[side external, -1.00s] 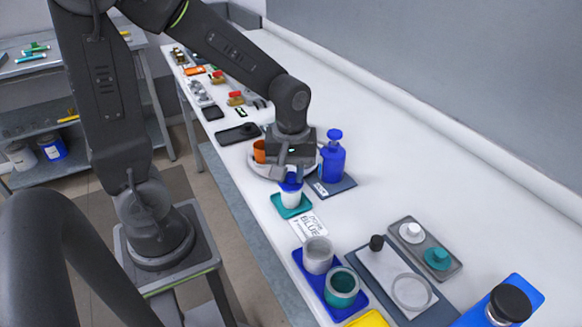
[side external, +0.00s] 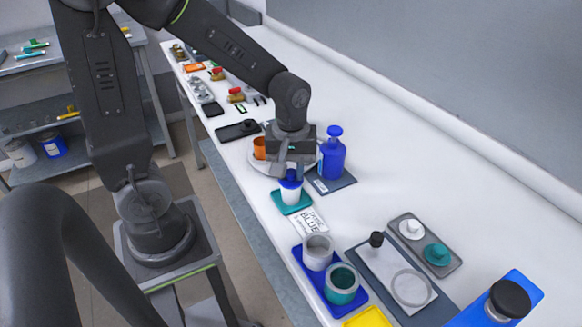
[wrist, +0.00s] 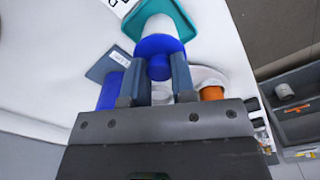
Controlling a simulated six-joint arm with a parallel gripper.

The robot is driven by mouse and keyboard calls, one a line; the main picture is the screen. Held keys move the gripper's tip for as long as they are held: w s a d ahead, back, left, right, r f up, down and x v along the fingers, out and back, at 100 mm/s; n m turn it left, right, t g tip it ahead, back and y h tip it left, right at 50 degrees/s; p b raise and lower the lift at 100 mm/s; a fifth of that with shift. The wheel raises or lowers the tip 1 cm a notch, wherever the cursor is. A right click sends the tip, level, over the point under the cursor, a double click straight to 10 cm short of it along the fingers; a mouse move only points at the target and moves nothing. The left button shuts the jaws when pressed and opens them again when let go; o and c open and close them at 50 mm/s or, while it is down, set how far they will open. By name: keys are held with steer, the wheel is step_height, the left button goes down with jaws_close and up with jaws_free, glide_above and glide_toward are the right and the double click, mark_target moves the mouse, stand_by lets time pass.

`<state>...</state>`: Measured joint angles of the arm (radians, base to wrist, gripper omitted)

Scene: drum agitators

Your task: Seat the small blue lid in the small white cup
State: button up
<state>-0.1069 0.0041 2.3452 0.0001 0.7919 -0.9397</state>
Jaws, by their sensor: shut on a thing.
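The small white cup (side external: 291,196) stands upright on a teal square mat (side external: 281,207). The small blue lid (side external: 291,184) is at the cup's mouth; I cannot tell whether it is fully seated. In the wrist view the blue lid (wrist: 158,50) shows its round knob between my fingers, with the white cup (wrist: 160,26) beyond it. My gripper (wrist: 158,68) is shut on the lid's knob. In the side view my gripper (side external: 292,170) points down over the cup.
A blue bottle (side external: 332,155) on a dark mat stands close to the right of my gripper. An orange cup (side external: 259,148) and a round white plate (side external: 262,168) are just behind. A blue tray (side external: 312,277) with two containers lies in front.

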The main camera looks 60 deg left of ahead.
steer(key=shift+f, duration=0.15)
stand_by(0.6)
steer(key=o, duration=1)
steer(key=shift+o, duration=0.3)
steer(key=shift+o, duration=1.2)
steer(key=shift+r, duration=3.75)
